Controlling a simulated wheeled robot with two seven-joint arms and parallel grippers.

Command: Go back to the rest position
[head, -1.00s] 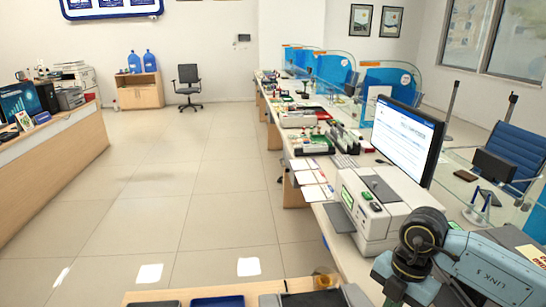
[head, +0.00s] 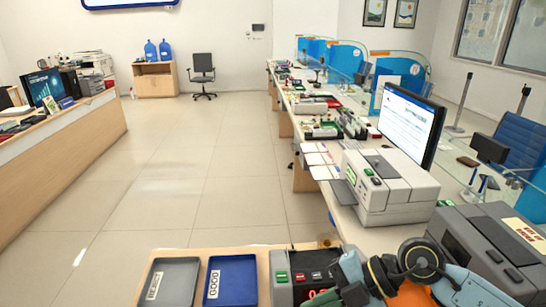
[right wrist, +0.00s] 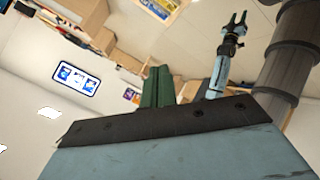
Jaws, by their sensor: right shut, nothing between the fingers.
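My right arm (head: 410,280) reaches in at the lower right of the head view, in front of the counter. Its gripper is hidden there. In the right wrist view my right gripper (right wrist: 158,86) shows as dark green fingers, close together and empty. Behind it in that view, another arm of mine, which looks like the left one, points up. Its small dark gripper (right wrist: 238,20) has two tips that look apart, with nothing visible between them. My left arm is not in the head view.
Close in front are a grey REJECT tray (head: 168,285), a blue GOOD tray (head: 231,282) and a device with a red display (head: 305,278). A white-grey machine (head: 388,190) and a monitor (head: 410,122) stand on the right counter. Another grey machine (head: 490,250) sits right. Floor is free left.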

